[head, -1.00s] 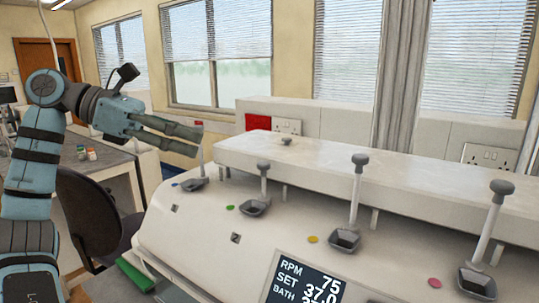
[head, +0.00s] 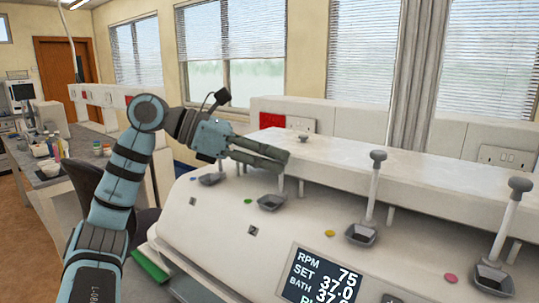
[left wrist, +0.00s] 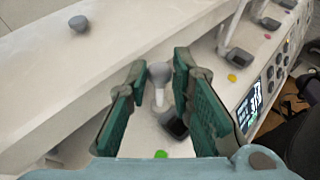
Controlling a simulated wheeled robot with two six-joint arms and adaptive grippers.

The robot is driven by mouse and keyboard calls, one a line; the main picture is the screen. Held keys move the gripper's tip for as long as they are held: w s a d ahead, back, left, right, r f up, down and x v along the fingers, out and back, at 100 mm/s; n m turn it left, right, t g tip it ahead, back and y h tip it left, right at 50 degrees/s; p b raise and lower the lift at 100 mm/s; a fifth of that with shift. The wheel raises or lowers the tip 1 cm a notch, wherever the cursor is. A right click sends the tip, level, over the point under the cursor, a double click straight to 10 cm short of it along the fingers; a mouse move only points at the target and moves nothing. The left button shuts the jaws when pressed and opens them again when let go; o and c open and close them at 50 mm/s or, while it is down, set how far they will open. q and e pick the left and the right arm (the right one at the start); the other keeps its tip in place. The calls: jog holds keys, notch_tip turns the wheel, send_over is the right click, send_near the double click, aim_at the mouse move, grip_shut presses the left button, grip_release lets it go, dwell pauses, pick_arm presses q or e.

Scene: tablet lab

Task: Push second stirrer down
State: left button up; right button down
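A row of stirrers with grey cups stands along the white machine's front. The stirrer by the green dot, second from the left, has its grey cup (head: 272,202) and lower rod in the head view; its top is hidden behind my left gripper (head: 286,160). In the left wrist view its pale rod (left wrist: 159,95) and knob show between the fingers of my left gripper (left wrist: 160,66), which is open. I cannot tell whether a finger touches it. The first stirrer's cup (head: 210,179) is by the blue dot, its upper part hidden by the gripper. My right gripper is not in view.
Taller stirrers by the yellow dot (head: 374,190) and the red dot (head: 510,220) stand to the right. A low grey knob (head: 303,138) sits on the raised white deck (head: 400,160) behind. A display (head: 324,276) is on the front.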

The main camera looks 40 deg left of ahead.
aim_at(270, 194)
pick_arm(q)
grip_shut()
notch_tip(270, 194, down, 5)
jog(key=b, duration=0.4)
jog(key=shift+b, duration=0.3)
jog(key=shift+d+r, duration=0.1)
jog(key=o, duration=0.6)
grip_release()
jog(key=shift+w, duration=0.1)
jog(key=shift+r, duration=0.1)
